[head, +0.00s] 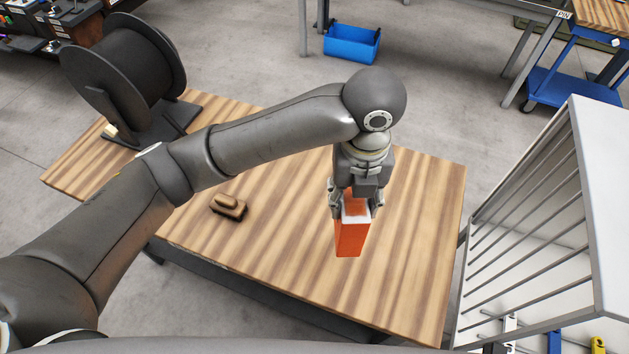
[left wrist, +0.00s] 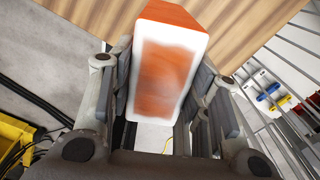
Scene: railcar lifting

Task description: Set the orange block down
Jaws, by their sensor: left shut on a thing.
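The orange block (head: 349,238) has a worn white top edge and is held upright between the fingers of my left gripper (head: 357,205). In the head view it appears over the right part of the wooden table (head: 415,240). Whether its lower end touches the tabletop cannot be told. In the left wrist view the block (left wrist: 166,70) fills the gap between both finger pads, and its worn face points toward the camera. My left gripper (left wrist: 168,105) is shut on it. My right gripper is not in view.
A brown brush (head: 228,207) lies on the table to the left of the block. A large black reel (head: 125,75) stands at the table's far left. A white barred rack (head: 545,210) stands off the right edge. The tabletop around the block is clear.

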